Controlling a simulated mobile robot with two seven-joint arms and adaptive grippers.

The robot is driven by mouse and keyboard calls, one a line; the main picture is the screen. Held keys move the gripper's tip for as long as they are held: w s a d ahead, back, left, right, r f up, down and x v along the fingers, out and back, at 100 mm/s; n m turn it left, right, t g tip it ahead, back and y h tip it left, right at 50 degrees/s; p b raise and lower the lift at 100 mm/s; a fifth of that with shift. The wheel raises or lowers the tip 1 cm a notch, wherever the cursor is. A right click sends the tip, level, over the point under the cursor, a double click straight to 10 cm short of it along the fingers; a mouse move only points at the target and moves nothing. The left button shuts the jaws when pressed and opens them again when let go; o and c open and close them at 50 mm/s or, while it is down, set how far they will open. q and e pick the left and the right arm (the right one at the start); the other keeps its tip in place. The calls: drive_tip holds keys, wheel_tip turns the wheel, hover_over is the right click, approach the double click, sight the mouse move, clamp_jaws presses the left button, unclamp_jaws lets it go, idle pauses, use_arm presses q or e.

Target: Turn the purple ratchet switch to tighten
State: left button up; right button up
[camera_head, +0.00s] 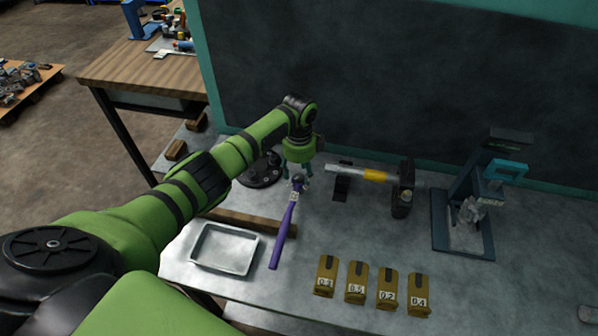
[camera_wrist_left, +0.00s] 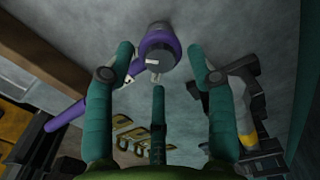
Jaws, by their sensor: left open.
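The purple ratchet (camera_head: 285,236) lies on the grey metal bench in the head view, its handle running toward the front edge. Its round head is partly covered by my left gripper (camera_head: 298,176). In the left wrist view the ratchet's purple head (camera_wrist_left: 160,42) is just past the fingertips, with a small pale part facing me. The handle runs off to the lower left. My left gripper (camera_wrist_left: 160,68) is open, its teal fingers spread around the near side of the head. I cannot tell whether any finger touches it. My right gripper is not in view.
A shallow metal tray (camera_head: 222,268) and a wooden bar (camera_head: 262,222) lie left of the handle. Several labelled brown blocks (camera_head: 356,283) stand along the front. A silver rod with a yellow band (camera_head: 374,175) is right of the gripper. A press-like stand (camera_head: 462,245) is farther right.

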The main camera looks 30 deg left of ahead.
sight(299, 177)
use_arm(q)
wheel_tip(299, 177, up, 11)
drive_tip(key=shift+r, duration=0.15)
idle(0.6)
